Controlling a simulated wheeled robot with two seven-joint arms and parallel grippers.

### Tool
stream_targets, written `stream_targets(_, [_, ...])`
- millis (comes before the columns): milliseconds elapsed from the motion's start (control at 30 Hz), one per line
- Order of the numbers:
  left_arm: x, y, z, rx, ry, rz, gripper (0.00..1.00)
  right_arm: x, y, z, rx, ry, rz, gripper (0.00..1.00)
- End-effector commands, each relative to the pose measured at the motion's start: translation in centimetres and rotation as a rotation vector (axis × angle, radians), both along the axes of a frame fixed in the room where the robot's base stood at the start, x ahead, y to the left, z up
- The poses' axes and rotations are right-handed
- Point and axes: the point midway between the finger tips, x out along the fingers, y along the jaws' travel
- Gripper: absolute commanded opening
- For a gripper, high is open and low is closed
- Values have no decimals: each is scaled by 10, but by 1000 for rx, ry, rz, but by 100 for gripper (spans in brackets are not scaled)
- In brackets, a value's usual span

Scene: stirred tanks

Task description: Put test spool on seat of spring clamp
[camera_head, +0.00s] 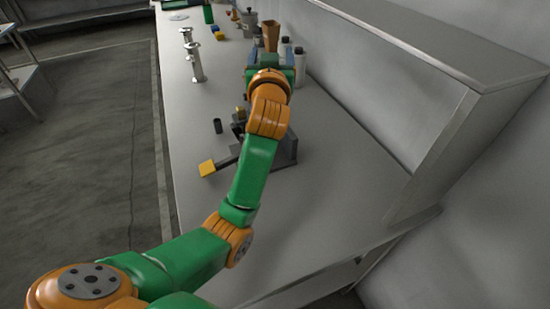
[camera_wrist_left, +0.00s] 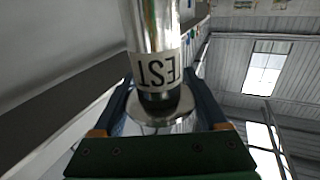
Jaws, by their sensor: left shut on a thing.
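The test spool (camera_wrist_left: 155,62) is a shiny metal cylinder with a flange and a white label reading TEST, upside down in the left wrist view. My left gripper (camera_wrist_left: 160,100) is shut on it, with a dark finger on either side. In the head view my left gripper (camera_head: 268,62) is over the bench, beyond the spring clamp, and the spool in it cannot be made out. The spring clamp (camera_head: 287,150) is a dark grey fixture with a lever ending in a yellow grip (camera_head: 207,168). My arm covers part of it, and its seat is not clear. My right gripper is out of view.
Metal spool-like pieces (camera_head: 196,66) stand on the bench (camera_head: 330,185) left of my gripper. A small dark cylinder (camera_head: 217,126) stands near the clamp. Bottles (camera_head: 299,66) and a brown cone-shaped thing (camera_head: 270,35) are close behind. A raised ledge (camera_head: 420,60) runs along the right.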

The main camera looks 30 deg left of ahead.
Motion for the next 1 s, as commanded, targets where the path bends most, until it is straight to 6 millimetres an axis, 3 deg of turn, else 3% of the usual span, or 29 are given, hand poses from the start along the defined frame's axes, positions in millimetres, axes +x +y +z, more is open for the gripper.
stream_targets(100, [8,3,26,-1,-5,-48,0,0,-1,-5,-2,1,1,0])
stream_targets(200, [11,3,25,2,3,-67,0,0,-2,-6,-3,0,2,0])
stream_targets(500, [10,3,-66,3,8,-70,0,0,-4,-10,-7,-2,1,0])
stream_targets(767, [11,3,-102,1,2,-69,0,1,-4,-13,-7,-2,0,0])
stream_targets(900, [10,2,-133,1,5,-69,0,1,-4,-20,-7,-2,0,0])
stream_targets(1000, [10,2,-145,2,2,-70,0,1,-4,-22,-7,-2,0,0])
